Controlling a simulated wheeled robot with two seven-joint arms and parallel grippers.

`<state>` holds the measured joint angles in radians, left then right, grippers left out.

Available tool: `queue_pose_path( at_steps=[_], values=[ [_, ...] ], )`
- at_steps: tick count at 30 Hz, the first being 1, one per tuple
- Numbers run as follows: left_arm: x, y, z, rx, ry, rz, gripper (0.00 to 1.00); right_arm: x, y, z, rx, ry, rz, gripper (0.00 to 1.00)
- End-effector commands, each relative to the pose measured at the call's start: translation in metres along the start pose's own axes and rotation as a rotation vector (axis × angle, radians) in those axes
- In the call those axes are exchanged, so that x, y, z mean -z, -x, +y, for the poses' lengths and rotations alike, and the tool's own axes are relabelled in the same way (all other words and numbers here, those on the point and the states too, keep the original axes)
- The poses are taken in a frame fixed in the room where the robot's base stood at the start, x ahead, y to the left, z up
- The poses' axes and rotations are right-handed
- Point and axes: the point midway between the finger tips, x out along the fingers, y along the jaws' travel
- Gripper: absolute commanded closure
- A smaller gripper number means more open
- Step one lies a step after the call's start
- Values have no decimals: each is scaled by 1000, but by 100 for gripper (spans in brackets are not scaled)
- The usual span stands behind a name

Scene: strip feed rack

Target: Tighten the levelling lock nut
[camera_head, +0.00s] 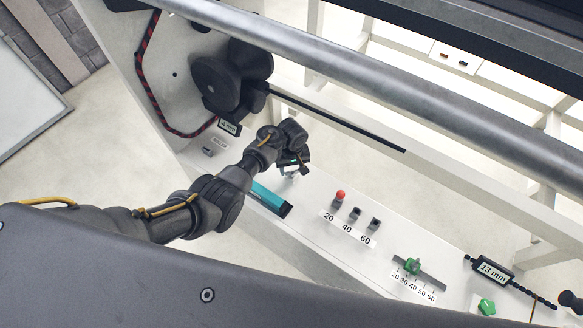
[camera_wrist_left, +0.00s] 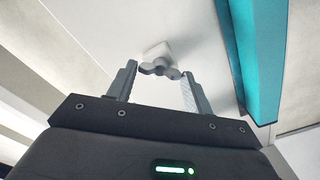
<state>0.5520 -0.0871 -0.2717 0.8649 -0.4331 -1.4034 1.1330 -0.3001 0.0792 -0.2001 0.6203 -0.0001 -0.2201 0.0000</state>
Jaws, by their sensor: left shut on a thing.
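The levelling lock nut is a small grey lobed knob (camera_wrist_left: 160,69) in front of a whitish block (camera_wrist_left: 157,50) on the pale panel, in the left wrist view. My left gripper (camera_wrist_left: 157,76) has one finger on each side of this knob and is shut on it; the fingers are apart by about the knob's width. In the head view my left gripper (camera_head: 293,169) is low over the white ledge, just above the teal bar, and its own wrist mostly hides the nut there. My right gripper is not in view.
A teal bar (camera_head: 267,195) lies close beside the gripper and shows in the wrist view (camera_wrist_left: 252,55). A row of selectors with a red knob (camera_head: 340,195), a green slider (camera_head: 412,265) and a 13 mm display (camera_head: 492,269) stand to the right. A black rod (camera_head: 340,122) passes behind.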

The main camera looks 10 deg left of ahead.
Motion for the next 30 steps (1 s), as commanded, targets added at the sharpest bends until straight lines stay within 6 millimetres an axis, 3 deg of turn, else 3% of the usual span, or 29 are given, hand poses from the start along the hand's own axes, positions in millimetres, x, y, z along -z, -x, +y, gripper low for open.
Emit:
queue_pose_path(
  at_steps=[8, 30],
  values=[
    [0, 2, 0, 3, -93, 0, 72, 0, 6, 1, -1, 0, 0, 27],
    [0, 1, 1, 1, -679, 0, 72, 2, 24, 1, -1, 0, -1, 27]
  ],
)
